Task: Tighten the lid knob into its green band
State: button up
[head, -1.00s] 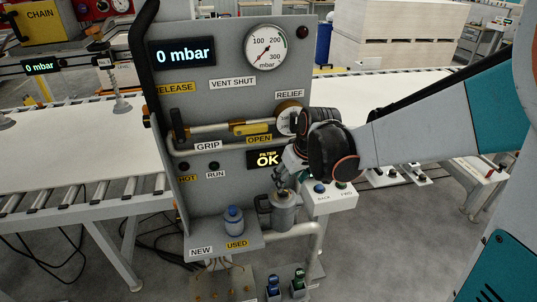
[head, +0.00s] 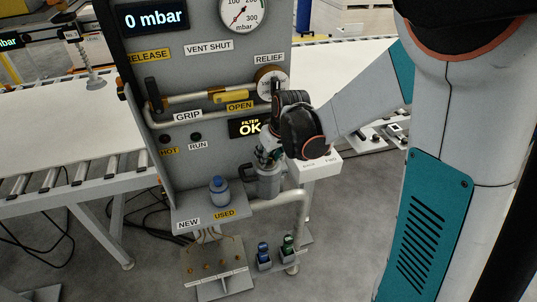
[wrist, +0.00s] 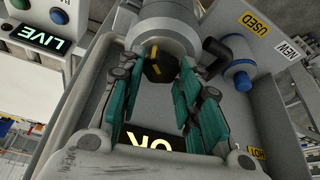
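The filter canister (head: 268,184) is a grey metal cylinder below the FILTER OK sign (head: 247,126); it also shows at the top of the wrist view (wrist: 165,28). Its lid knob (wrist: 160,64) is black with a yellow mark and faces my wrist camera. My gripper (wrist: 159,68) has its teal fingers on either side of the knob, with a narrow gap visible at the left finger; contact at the right finger is unclear. In the head view my gripper (head: 266,156) is just above the canister and hides the knob. I cannot make out a green band.
A blue filter (head: 220,191) stands on the shelf (head: 190,212) marked NEW and USED, left of the canister. The grey panel (head: 195,75) with pipes and gauge rises behind. A button box (head: 318,168) is close on the right.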

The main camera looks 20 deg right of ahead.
jog(key=shift+c, duration=0.9)
jog(key=shift+m+h+b, duration=0.45)
jog(key=shift+m+h, duration=0.05)
jog(key=shift+m, duration=0.6)
jog(key=o, duration=1.1)
jog(key=shift+r, duration=0.15)
jog(key=v, duration=1.1)
jog(key=shift+s+r, duration=0.3)
jog(key=shift+s, duration=0.05)
jog(key=shift+s, duration=0.1)
